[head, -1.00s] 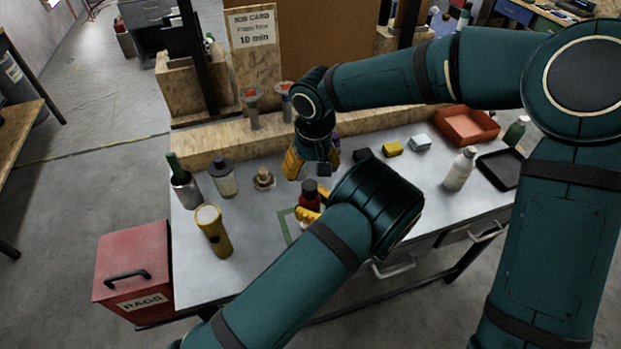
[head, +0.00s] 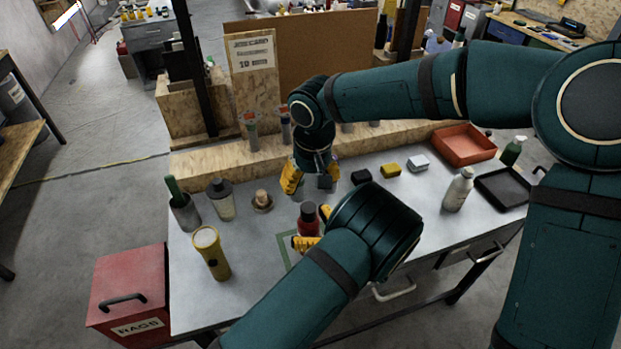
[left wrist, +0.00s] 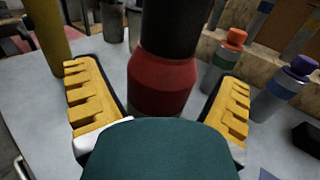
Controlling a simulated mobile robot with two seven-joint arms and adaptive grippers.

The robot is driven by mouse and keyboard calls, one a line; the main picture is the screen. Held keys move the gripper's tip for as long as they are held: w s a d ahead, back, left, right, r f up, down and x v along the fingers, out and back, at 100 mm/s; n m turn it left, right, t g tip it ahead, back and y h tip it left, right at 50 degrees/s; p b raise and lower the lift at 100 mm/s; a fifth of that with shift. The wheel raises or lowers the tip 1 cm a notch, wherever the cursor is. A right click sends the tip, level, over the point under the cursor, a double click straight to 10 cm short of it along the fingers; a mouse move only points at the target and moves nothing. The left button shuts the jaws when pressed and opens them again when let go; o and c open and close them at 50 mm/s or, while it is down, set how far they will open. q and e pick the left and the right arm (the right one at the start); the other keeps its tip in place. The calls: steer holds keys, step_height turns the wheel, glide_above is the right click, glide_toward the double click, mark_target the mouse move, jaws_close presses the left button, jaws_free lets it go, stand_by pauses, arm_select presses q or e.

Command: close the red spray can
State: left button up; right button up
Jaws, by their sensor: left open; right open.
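The red spray can (head: 308,226) stands upright on the bench with a dark top; its red body also fills the middle of the left wrist view (left wrist: 163,85). I cannot tell whether the dark top is a separate cap. My left gripper (head: 315,229) is open low around the can, one yellow finger on each side; in the left wrist view the fingers (left wrist: 160,95) stand apart from its body, with gaps visible. My right gripper (head: 313,181) is open, pointing down above and behind the can, with nothing seen between its fingers.
A yellow flashlight (head: 212,254), a grey canister (head: 221,200) and a cup with a green bottle (head: 185,212) stand left. A white bottle (head: 458,190), black tray (head: 503,189) and orange bin (head: 463,145) are right. A wooden ledge (head: 220,158) runs along the back.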

arm_select(q)
steer(key=v, duration=1.2)
stand_by(0.3)
